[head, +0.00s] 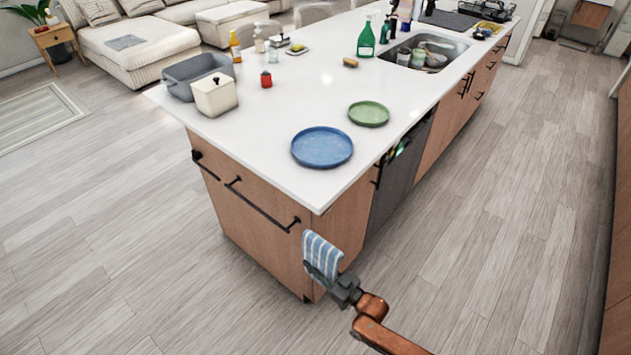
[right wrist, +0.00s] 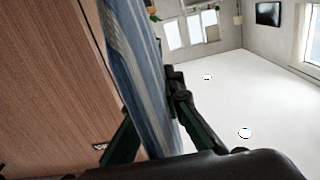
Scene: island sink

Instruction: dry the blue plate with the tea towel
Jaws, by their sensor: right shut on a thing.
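The blue plate (head: 322,147) lies flat on the white island top, near its front corner. The tea towel (head: 321,255), striped blue and white, is held in my right gripper (head: 335,282), which is shut on it. The gripper and towel are off the island's near corner, apart from the plate. In the right wrist view the towel (right wrist: 143,75) stands between the two fingers (right wrist: 152,125), with a wooden cabinet face to its left. My left gripper is in neither view.
A green plate (head: 369,113) lies just behind the blue one. A grey basin (head: 197,75), a cream box (head: 214,95) and a red item (head: 266,79) stand at the left. The sink (head: 424,52) holds dishes. Black handles (head: 262,206) jut from the cabinet front.

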